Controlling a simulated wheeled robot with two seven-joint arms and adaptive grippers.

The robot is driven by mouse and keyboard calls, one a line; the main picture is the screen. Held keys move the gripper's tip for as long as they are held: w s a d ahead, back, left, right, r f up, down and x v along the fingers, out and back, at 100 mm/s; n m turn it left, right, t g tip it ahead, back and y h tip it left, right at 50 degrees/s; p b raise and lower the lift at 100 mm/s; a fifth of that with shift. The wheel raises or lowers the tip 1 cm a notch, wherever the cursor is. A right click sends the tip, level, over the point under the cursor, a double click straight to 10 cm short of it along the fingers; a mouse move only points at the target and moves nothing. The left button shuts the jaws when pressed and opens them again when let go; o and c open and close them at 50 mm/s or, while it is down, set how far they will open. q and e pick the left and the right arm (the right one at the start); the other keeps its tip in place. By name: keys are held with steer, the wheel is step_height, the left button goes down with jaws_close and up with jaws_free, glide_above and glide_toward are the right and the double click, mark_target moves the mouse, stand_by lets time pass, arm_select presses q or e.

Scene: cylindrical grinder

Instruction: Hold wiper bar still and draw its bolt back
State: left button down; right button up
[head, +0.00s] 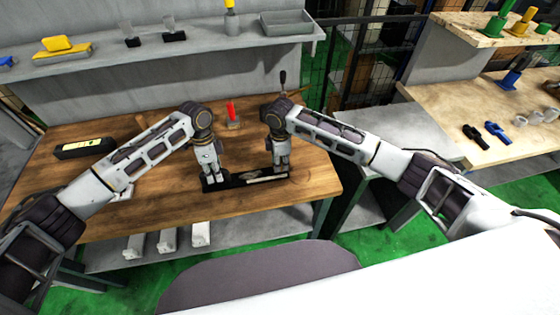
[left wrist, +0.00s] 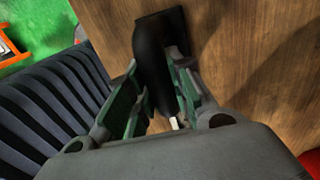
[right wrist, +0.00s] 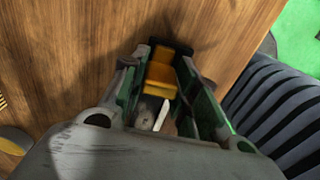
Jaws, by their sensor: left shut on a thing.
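The black wiper bar (head: 238,183) lies near the front edge of the wooden table, with a pale metal strip along its right half. My left gripper (head: 210,177) is at its left end. In the left wrist view, my left gripper (left wrist: 155,95) is shut on the bar's black curved grip (left wrist: 150,60). My right gripper (head: 280,168) is over the right end. In the right wrist view, the open fingers of my right gripper (right wrist: 163,90) stand either side of a yellow piece (right wrist: 161,75), seemingly the bolt. A grey part and a bright strip show below it. Contact there is unclear.
A black case with a yellow label (head: 85,148) lies at the table's left. A red-topped item (head: 232,112) stands behind the grippers. A grey shelf (head: 200,50) runs along the back. A wooden side bench (head: 475,95) with several parts stands at right.

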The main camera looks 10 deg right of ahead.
jaws_close()
arm_select(q)
steer(key=shift+d, duration=0.1)
arm_select(e)
steer(key=shift+a, duration=2.8)
steer(key=o, duration=0.9)
jaws_free()
steer(key=shift+c, duration=0.2)
steer(key=shift+d, duration=0.1)
steer(key=shift+r, duration=0.15)
